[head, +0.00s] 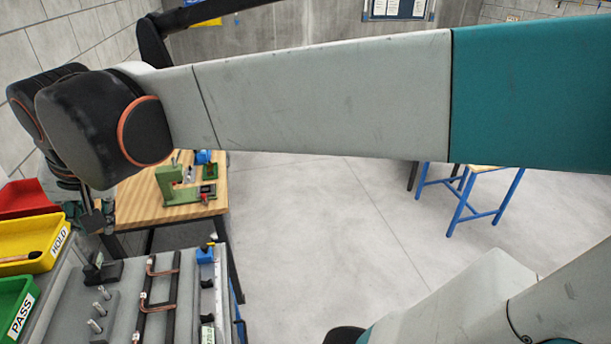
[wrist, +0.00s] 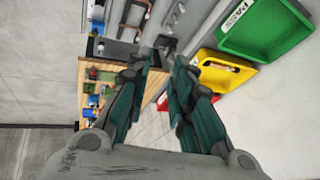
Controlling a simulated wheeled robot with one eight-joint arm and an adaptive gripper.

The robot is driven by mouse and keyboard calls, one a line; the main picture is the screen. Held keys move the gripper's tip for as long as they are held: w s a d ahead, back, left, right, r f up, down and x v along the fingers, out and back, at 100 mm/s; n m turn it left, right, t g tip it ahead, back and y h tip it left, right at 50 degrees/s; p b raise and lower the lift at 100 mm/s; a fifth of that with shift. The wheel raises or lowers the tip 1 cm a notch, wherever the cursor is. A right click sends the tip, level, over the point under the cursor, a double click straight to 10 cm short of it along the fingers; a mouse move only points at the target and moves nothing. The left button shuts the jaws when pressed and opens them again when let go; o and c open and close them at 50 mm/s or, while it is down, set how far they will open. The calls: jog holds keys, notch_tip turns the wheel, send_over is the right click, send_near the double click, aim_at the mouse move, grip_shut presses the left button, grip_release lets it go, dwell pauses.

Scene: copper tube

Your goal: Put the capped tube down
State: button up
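A copper-coloured tube with a dark end (head: 22,257) lies in the yellow HOLD bin (head: 48,262) at the left of the head view. It also shows small in the yellow bin in the wrist view (wrist: 222,67). I take it for the capped tube, but the cap is too small to make out. My gripper (wrist: 168,60) is open, with a clear gap between its two fingers and nothing seen between them. In the head view my gripper (head: 95,221) hangs above the bench, to the right of the yellow bin, and its fingertips are hard to make out.
A green PASS bin (head: 15,308) and a red bin (head: 27,198) flank the yellow one. Bent copper tubes (head: 148,299) lie on a dark rack, beside metal pegs (head: 98,309) and a black stand (head: 101,269). A wooden table (head: 140,207) with a green press stands behind.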

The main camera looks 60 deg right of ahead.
jog(key=s+d+f+n+t, duration=0.1)
jog(key=s+d+f+n, duration=0.1)
jog(key=s+f+n, duration=0.5)
jog(key=shift+s+d+f+t, duration=0.3)
jog(key=shift+s+f, duration=0.65)
jog(key=shift+s, duration=1.8)
jog(key=shift+f, duration=0.1)
